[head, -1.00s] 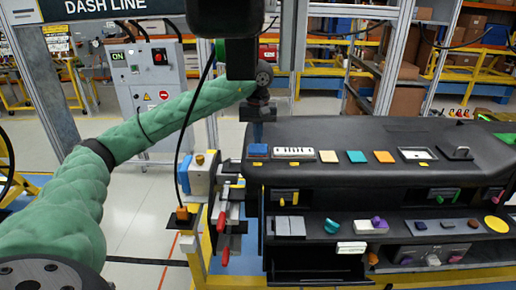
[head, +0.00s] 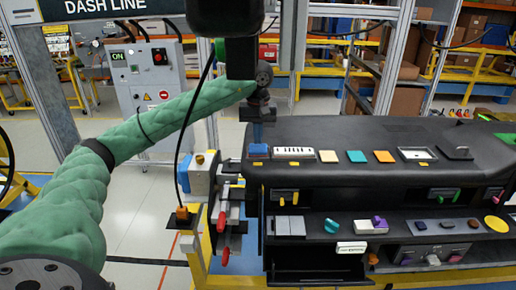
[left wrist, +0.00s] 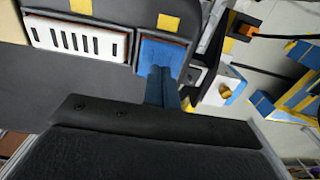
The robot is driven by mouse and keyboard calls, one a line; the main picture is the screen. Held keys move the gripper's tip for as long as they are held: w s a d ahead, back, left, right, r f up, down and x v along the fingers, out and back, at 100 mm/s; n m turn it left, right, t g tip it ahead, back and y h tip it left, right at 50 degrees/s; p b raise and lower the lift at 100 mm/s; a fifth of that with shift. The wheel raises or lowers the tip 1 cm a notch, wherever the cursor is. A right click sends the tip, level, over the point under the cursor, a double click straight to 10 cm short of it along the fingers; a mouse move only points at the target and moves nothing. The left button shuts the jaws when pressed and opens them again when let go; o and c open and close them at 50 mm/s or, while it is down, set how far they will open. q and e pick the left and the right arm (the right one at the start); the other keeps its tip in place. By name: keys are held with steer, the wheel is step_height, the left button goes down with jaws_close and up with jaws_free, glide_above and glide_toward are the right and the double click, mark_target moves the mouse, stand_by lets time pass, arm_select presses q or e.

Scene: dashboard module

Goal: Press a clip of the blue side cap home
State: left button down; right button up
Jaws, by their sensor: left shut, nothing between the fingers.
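The blue side cap (head: 258,151) sits at the left end of the row of small panels on the black dashboard's top edge. It also shows in the left wrist view (left wrist: 174,52), beside a white slotted vent panel (left wrist: 78,39). My left gripper (head: 257,139) is shut and empty, pointing down just over the cap. In the left wrist view its blue fingertips (left wrist: 160,76) overlap the cap's near edge; I cannot tell whether they touch it. The cap's clips are too small or hidden to make out. My right gripper is not in view.
The black dashboard (head: 340,180) carries cream, teal and orange tiles to the right of the cap. Red-handled clamps (head: 222,220) and a blue-white box (head: 200,175) stand off its left end. Several loose parts lie on the lower shelf.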

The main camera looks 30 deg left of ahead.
arm_select(q)
steer(key=shift+f+b, duration=0.85)
steer(key=shift+f, duration=0.05)
stand_by(1.0)
stand_by(1.5)
steer(key=shift+r+p, duration=0.35)
steer(key=shift+r, duration=0.45)
step_height(320, 180, up, 6)
steer(key=p, duration=0.1)
steer(key=shift+r+p, duration=0.25)
steer(key=shift+p, duration=0.15)
